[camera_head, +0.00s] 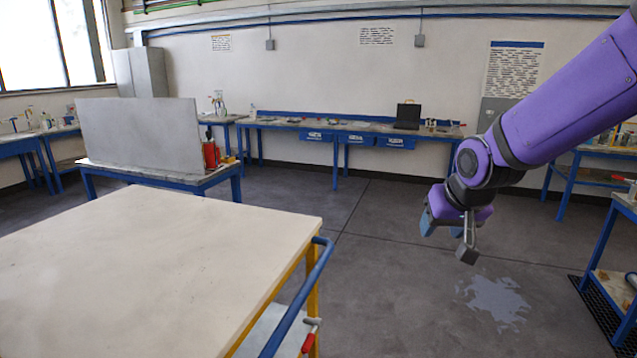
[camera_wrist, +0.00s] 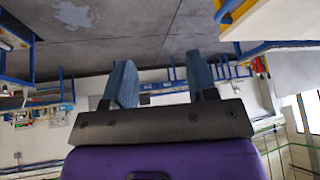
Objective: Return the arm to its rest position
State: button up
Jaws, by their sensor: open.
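My purple arm reaches in from the right edge of the head view. My gripper (camera_head: 447,238) hangs at its end over open floor, to the right of the pale-topped cart. Its two fingers are apart with nothing between them. In the wrist view my gripper (camera_wrist: 162,82) shows two blue-grey fingers standing apart, with floor, wall and far benches behind the gap. The wrist picture looks upside down, with the floor at the top.
The cart top (camera_head: 150,265) is bare, with a blue handle (camera_head: 300,300) on its right side. A grey panel (camera_head: 140,130) stands on a table behind. A long blue bench (camera_head: 350,128) lines the far wall. Floor (camera_head: 390,290) around my gripper is clear. Another bench (camera_head: 610,260) stands right.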

jog(key=s+d+r, duration=0.2)
jog(key=s+r, duration=0.1)
jog(key=s, duration=0.5)
jog(key=s+d+r, duration=0.2)
jog(key=s+r, duration=0.1)
jog(key=s, duration=0.4)
jog(key=s+d+r, duration=0.3)
jog(key=s, duration=0.5)
jog(key=shift+s+g+h, duration=0.3)
jog(key=shift+g+h, duration=0.1)
